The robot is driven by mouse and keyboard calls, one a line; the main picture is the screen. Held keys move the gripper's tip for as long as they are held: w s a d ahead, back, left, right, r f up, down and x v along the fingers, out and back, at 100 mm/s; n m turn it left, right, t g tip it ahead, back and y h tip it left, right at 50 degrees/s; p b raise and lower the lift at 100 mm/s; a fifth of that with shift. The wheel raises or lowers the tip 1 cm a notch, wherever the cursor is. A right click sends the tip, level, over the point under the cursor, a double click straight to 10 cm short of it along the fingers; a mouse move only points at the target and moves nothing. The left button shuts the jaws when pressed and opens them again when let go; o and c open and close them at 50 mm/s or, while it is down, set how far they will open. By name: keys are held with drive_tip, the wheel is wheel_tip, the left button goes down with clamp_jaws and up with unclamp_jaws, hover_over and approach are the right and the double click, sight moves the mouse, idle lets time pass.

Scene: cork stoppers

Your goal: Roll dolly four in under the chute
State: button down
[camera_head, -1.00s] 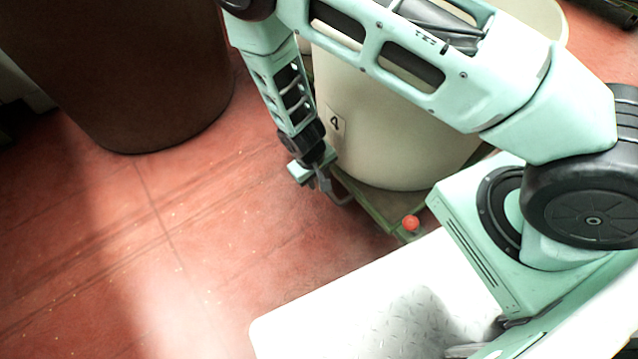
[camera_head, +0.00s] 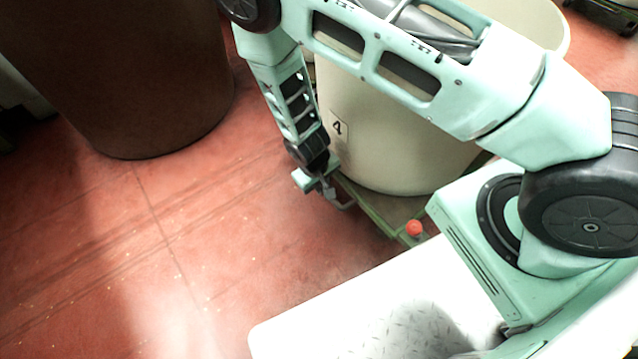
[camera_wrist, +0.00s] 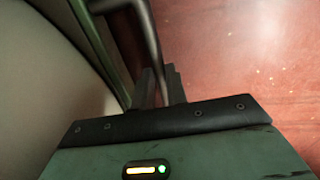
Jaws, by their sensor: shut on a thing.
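A cream tub with a label "4" (camera_head: 385,140) stands on a low green-framed dolly (camera_head: 385,212) in the middle of the head view, partly behind my arm. A red knob (camera_head: 414,228) sits at the dolly's near corner. My gripper (camera_head: 328,194) is at the dolly's left edge and is shut on a grey bar handle (camera_head: 344,203). In the wrist view the handle (camera_wrist: 150,40) runs down between the dark fingers (camera_wrist: 160,88), with the tub's curved side (camera_wrist: 40,100) at left. I cannot make out the chute in these views.
A large dark brown round container (camera_head: 125,80) stands at upper left. Red floor (camera_head: 120,240) with faint track lines lies open at left. A dark object (camera_head: 605,12) is at the upper right corner. My white deck fills the bottom.

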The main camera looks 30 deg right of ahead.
drive_tip(key=w+d+p, duration=0.1)
drive_tip(key=d, duration=0.5)
drive_tip(key=w+d+p, duration=0.1)
drive_tip(key=d+p, duration=0.1)
drive_tip(key=d, duration=0.3)
drive_tip(key=w+d+p, duration=0.1)
drive_tip(key=d, duration=0.5)
drive_tip(key=shift+w+d+p, duration=0.2)
drive_tip(key=shift+d+p, duration=0.1)
drive_tip(key=shift+p, duration=0.05)
drive_tip(key=shift+d, duration=0.1)
drive_tip(key=c, duration=1.4)
unclamp_jaws()
drive_tip(key=shift+r, duration=0.15)
drive_tip(key=a+r+p, duration=0.1)
drive_tip(key=r+p, duration=0.3)
drive_tip(key=r, duration=0.4)
drive_tip(key=a+r+p, duration=0.2)
drive_tip(key=r+p, duration=0.1)
drive_tip(key=r, duration=0.5)
drive_tip(key=shift+s+a+r+p, duration=0.25)
drive_tip(key=shift+s+r+p, duration=0.05)
drive_tip(key=shift+r+p, duration=0.1)
